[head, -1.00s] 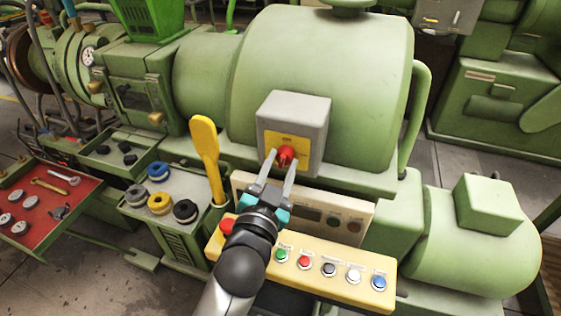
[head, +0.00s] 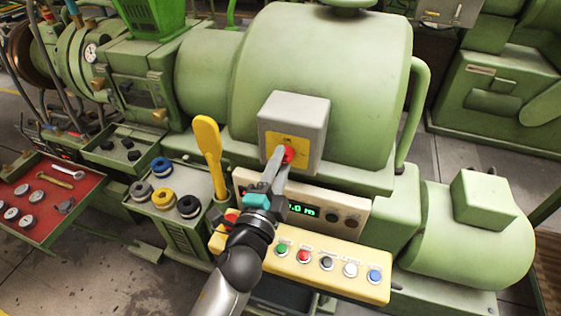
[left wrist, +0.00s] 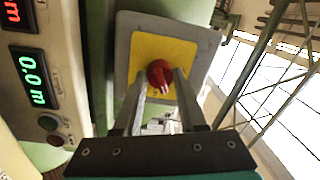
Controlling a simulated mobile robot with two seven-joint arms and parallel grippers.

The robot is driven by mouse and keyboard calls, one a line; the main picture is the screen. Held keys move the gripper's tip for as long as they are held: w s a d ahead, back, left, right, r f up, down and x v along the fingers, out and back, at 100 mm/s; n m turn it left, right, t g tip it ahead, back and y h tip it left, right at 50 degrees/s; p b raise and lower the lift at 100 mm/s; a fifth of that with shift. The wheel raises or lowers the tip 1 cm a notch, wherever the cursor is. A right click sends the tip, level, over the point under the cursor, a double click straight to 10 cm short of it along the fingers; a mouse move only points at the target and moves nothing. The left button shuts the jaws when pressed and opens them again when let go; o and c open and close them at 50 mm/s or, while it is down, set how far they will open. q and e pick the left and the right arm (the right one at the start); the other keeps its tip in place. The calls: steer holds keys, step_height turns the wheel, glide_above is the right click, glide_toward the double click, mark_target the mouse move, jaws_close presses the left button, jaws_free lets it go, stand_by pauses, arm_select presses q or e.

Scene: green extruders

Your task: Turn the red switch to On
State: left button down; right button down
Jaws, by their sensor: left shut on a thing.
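The red switch (head: 289,154) is a round red knob on a yellow plate on the front of the grey box (head: 308,117). My left gripper (head: 279,160) reaches up to it from below and is shut on it. In the left wrist view the two fingers stand on either side of the red switch (left wrist: 160,73), in front of the yellow plate (left wrist: 183,51). The fingers hide part of the plate, and its lettering is too small to read. The display (head: 304,210) below is lit green; it also shows in the left wrist view (left wrist: 34,77). My right gripper is not in view.
A yellow panel (head: 335,280) with several coloured buttons lies below the arm. A yellow lever (head: 209,150) stands close to the left of the gripper. A green stand (head: 147,209) with coloured rings and a red tool tray (head: 75,199) are farther left.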

arm_select(q)
steer(key=m, duration=0.5)
steer(key=shift+r+m+p, duration=0.1)
steer(key=shift+m+p, duration=0.2)
stand_by(0.4)
steer(key=shift+c, duration=2.4)
jaws_free()
steer(key=b+v, duration=0.4)
steer(key=v, duration=1.1)
steer(key=shift+a, duration=0.15)
